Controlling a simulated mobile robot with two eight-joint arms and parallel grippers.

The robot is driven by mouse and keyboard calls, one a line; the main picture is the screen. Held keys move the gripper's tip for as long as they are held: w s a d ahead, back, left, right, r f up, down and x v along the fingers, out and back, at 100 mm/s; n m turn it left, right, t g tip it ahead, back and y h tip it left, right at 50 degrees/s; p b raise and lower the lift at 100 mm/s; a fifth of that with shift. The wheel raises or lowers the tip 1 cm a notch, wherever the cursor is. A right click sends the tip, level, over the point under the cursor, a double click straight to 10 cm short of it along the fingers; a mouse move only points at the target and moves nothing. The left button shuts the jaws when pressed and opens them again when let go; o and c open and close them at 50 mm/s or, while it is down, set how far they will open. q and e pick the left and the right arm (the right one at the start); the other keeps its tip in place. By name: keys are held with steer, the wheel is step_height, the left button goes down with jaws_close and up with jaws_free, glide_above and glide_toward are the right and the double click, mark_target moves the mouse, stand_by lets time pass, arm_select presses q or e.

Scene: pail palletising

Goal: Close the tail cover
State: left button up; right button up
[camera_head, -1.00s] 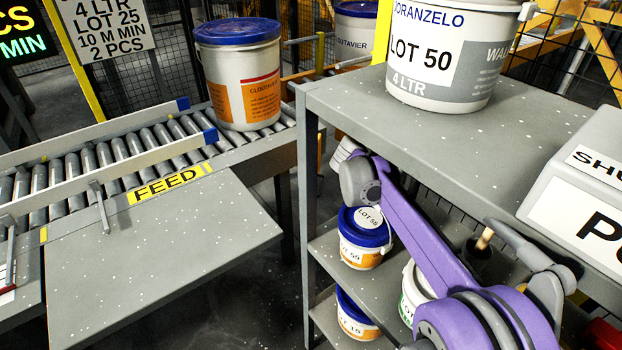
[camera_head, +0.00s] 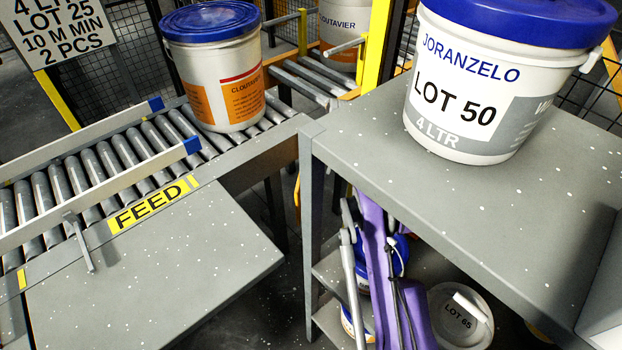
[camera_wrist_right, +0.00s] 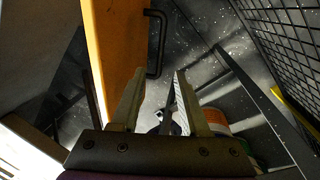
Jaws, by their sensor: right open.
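In the right wrist view an orange panel (camera_wrist_right: 118,48) stands at upper left, with a black bar handle (camera_wrist_right: 157,43) along its right edge. It may be the tail cover; I cannot tell whether it is open or closed. My right gripper (camera_wrist_right: 155,100) is open, its two fingers apart and pointing towards the panel's lower edge and handle. I see nothing held between them. In the head view a purple arm of mine reaches down beside the shelf unit, and no gripper is visible there. My left gripper is not in view.
A blue-lidded pail (camera_head: 220,95) stands on the feed roller conveyor (camera_head: 110,165). The feed plate (camera_head: 150,265) is bare. Wire mesh (camera_wrist_right: 285,35) lies right in the wrist view.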

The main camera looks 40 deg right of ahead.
steer(key=f, duration=0.3)
steer(key=a+f, duration=0.1)
steer(key=f, duration=0.2)
steer(key=w+f, duration=0.1)
steer(key=f, duration=0.2)
steer(key=shift+a+b, duration=0.15)
steer(key=shift+b, duration=0.2)
steer(key=shift+c, duration=0.3)
jaws_close()
stand_by(0.5)
